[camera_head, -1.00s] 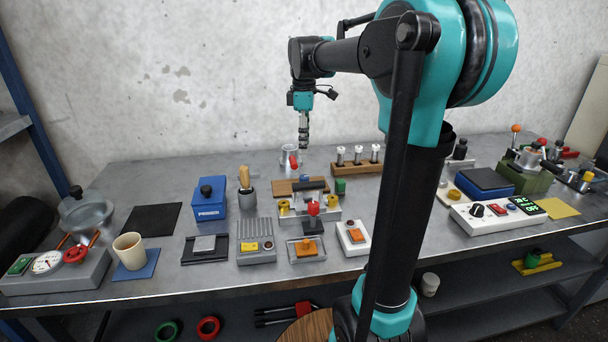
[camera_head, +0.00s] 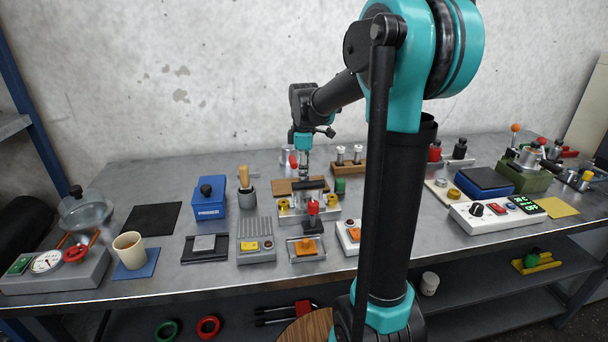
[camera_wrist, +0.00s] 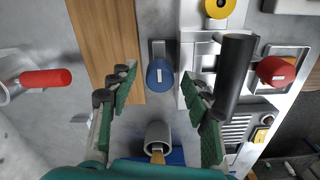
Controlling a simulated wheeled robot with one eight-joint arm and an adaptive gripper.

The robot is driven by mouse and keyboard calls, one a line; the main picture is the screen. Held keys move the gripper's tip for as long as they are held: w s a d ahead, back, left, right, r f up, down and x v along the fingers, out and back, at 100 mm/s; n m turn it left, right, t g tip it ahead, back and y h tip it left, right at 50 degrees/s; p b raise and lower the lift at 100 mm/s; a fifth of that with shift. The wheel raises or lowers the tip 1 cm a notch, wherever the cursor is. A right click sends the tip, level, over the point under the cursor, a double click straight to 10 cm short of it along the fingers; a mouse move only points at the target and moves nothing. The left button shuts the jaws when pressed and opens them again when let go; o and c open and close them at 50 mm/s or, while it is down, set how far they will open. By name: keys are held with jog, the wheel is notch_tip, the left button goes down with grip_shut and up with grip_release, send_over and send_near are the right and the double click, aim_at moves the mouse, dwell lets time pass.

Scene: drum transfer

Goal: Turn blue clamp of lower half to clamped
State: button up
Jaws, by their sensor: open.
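The blue clamp knob (camera_wrist: 160,74) shows in the wrist view, on a grey metal bracket between a wooden board (camera_wrist: 105,40) and the light metal fixture (camera_wrist: 192,38). My gripper (camera_wrist: 158,92) is open, its green-padded fingers on either side of the blue knob with gaps to both. In the head view my gripper (camera_head: 304,173) points down behind the metal fixture (camera_head: 322,214), and I cannot make out the blue knob there. The fixture carries a black bar handle (camera_wrist: 236,75) close to my right finger, and a red knob (camera_wrist: 275,70).
A red handle (camera_wrist: 45,78) juts from a metal cup left of my fingers in the wrist view. A grey holder with a wooden-handled tool (camera_head: 247,190) and a blue box (camera_head: 209,198) stand left of the fixture. A wooden rack (camera_head: 349,168) stands to its right.

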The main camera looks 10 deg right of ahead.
jog(key=shift+c, duration=0.6)
grip_shut()
